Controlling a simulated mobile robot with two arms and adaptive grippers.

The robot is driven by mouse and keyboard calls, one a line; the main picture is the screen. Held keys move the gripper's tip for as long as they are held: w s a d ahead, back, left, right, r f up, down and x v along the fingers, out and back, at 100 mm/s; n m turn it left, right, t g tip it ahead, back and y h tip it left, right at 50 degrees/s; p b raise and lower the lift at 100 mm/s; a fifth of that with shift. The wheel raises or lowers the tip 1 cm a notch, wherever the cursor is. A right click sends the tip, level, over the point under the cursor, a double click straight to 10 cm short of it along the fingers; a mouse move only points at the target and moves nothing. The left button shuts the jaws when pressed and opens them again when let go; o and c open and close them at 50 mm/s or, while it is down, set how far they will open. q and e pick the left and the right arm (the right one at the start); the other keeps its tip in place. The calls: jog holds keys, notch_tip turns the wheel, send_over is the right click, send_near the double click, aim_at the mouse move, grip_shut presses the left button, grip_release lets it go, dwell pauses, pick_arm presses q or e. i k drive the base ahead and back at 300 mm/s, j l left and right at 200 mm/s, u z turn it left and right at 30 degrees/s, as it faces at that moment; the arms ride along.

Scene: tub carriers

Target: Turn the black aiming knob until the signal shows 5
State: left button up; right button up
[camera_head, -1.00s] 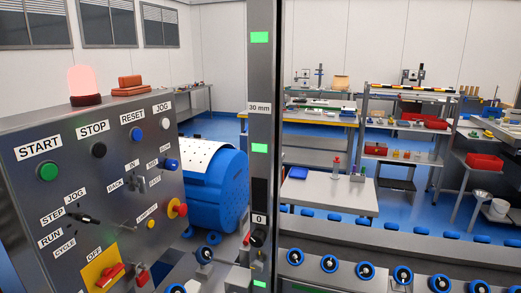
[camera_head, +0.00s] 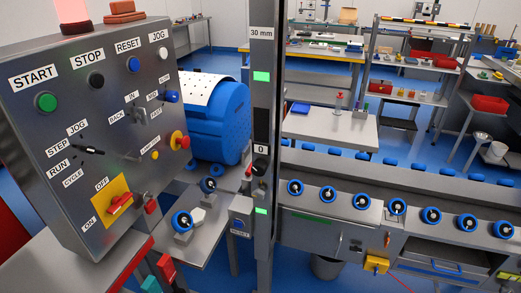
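A black knob (camera_head: 259,168) sits on the front of the upright metal post (camera_head: 264,110), just under a small white plate reading 0 (camera_head: 261,149). I cannot tell for sure that it is the aiming knob. A plate reading 30 mm (camera_head: 262,33) and green lit patches (camera_head: 261,76) are on the same post. I can make out no signal reading. Neither of my grippers is in view.
A control panel (camera_head: 95,125) with buttons, switches and a red beacon (camera_head: 73,14) fills the left. A blue drum (camera_head: 218,118) stands behind it. A roller conveyor (camera_head: 330,225) with blue-rimmed rollers runs to the right. Blue floor shows beyond, between benches and shelves.

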aim_at(259, 168)
jog(key=z, duration=0.35)
jog(key=k+j+z, duration=0.15)
jog(key=j+z, duration=0.15)
jog(key=z, duration=0.15)
jog(key=k+j+z, duration=0.2)
jog(key=z, duration=0.2)
jog(key=k+j+z, duration=0.25)
jog(key=z, duration=0.2)
jog(key=k+j, duration=0.15)
